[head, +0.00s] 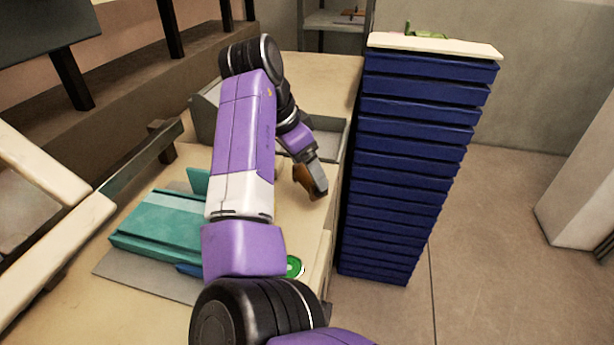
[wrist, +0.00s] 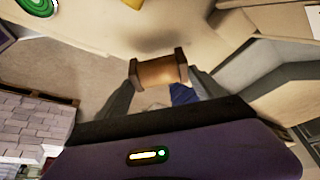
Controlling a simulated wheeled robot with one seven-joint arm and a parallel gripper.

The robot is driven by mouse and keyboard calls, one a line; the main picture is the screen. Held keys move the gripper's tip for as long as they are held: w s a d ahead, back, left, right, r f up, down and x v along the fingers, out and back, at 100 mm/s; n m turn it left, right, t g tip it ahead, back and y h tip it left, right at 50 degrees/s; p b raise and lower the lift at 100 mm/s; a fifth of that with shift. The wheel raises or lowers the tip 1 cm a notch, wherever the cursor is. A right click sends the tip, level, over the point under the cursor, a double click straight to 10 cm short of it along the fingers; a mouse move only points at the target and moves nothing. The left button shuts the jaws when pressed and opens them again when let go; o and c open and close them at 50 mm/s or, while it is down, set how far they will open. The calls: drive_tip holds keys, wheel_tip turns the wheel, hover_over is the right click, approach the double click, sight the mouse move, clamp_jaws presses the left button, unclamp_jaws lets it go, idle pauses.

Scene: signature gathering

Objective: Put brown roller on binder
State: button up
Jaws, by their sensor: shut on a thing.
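My gripper (head: 316,176) is shut on the brown roller (head: 303,178), over the right side of the wooden table near its edge. In the wrist view the brown roller (wrist: 158,71) sits crosswise between the two fingertips, with darker ends and a lighter middle. A teal binder (head: 160,225) lies on the left part of the table, on a grey sheet. My arm hides the binder's right part. The binder cannot be made out in the wrist view.
A tall stack of blue trays (head: 410,150) with a pale board (head: 435,46) on top stands right of the table (head: 320,75). A grey open box (head: 208,115) sits at the table's back. A green round thing (head: 295,266) lies near the front edge.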

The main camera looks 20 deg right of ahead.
sight(305, 175)
drive_tip(key=shift+f, duration=1.5)
drive_tip(key=o, duration=1.6)
drive_tip(key=shift+f, duration=0.1)
drive_tip(key=b+v, duration=0.1)
drive_tip(key=v, duration=1.1)
